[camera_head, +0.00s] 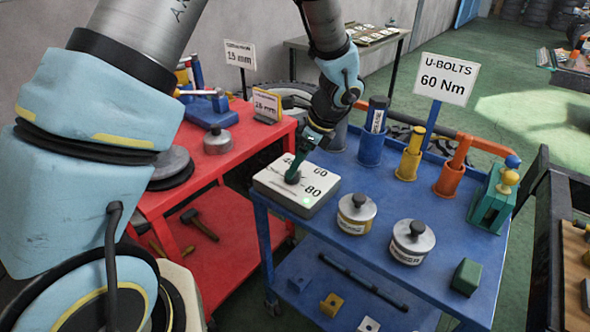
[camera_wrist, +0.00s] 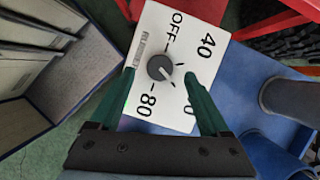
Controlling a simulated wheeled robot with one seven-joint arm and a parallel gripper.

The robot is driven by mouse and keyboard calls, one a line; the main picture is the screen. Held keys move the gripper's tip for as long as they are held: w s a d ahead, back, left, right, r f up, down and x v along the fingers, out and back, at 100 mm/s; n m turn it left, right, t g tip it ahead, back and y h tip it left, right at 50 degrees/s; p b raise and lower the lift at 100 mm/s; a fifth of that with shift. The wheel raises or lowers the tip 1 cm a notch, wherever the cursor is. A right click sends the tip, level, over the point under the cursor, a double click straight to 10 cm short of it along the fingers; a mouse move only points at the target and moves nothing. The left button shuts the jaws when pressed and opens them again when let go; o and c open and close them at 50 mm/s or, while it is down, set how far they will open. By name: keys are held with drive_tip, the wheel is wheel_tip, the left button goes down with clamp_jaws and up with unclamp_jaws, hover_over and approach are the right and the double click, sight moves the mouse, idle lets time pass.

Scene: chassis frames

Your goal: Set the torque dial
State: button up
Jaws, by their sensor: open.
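The torque dial is a round dark knob (camera_wrist: 160,68) on a white box (camera_head: 310,204), marked OFF, 40, 60 and 80. The box sits at the near left corner of the blue cart (camera_head: 350,180). A light mark on the knob seems to point towards the lower right in the wrist view, on the 60 side, but it is small. My gripper (camera_wrist: 162,80) is open, its green fingers on either side of the knob and apart from it. In the head view my gripper (camera_head: 297,165) is over the box and hides part of the knob. A sign (camera_head: 443,78) reads "U-BOLTS 60 Nm".
Blue, yellow and orange holders (camera_head: 370,148) stand behind. A red cart (camera_head: 200,165) with discs and small signs is at the left.

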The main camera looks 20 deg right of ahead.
drive_tip(key=b+v, duration=0.1)
drive_tip(key=v, duration=0.6)
drive_tip(key=shift+r, duration=0.35)
